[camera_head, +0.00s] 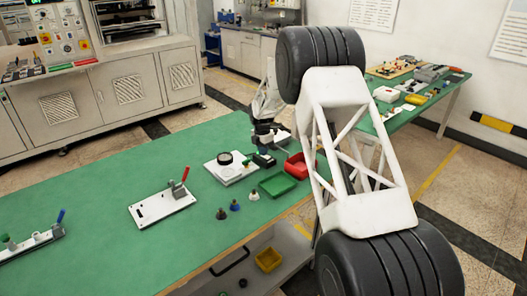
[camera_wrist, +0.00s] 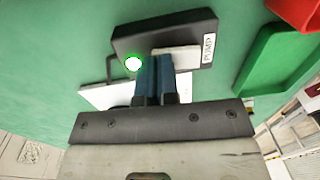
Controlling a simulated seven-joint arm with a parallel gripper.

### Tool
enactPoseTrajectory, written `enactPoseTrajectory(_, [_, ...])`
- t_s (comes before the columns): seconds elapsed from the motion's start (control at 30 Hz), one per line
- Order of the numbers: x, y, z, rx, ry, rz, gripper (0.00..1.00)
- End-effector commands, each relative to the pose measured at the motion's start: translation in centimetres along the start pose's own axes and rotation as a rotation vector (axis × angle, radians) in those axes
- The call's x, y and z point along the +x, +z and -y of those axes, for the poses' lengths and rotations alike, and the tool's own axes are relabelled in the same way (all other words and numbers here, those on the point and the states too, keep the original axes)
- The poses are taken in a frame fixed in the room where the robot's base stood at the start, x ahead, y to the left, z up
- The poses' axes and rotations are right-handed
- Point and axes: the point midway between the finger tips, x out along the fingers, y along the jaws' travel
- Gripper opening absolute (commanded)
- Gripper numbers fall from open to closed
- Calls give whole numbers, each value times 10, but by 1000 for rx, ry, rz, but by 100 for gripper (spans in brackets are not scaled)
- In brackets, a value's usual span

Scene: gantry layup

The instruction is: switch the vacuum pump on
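The vacuum pump unit is a dark box (camera_wrist: 130,42) with a white label reading PUMP (camera_wrist: 208,50). A round indicator (camera_wrist: 133,63) on it glows white with a green rim. A pale rocker-like piece (camera_wrist: 185,55) sits on the box beside the fingertips. My gripper (camera_wrist: 158,58) has its two blue fingers side by side with almost no gap, nothing seen between them. The tips are over the box at the pale piece; whether they touch it I cannot tell. In the head view the dark box (camera_head: 264,160) lies under my gripper (camera_head: 263,147), partly hidden.
A white plate with a round gauge (camera_head: 226,159) lies left of the pump. Green (camera_head: 277,185) and red (camera_head: 299,166) trays are close by to the right. Small knobs (camera_head: 222,213) and a toggle clamp plate (camera_head: 162,207) stand on the green table (camera_head: 110,240).

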Motion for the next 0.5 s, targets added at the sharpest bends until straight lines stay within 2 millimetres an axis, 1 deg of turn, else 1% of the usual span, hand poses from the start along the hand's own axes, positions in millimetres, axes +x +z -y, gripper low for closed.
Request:
enactPoseTrajectory(0.03, [11, 0, 2, 1, -16, -4, 0])
enactPoseTrajectory(0.5, [19, 0, 4, 1, -21, -8, 0])
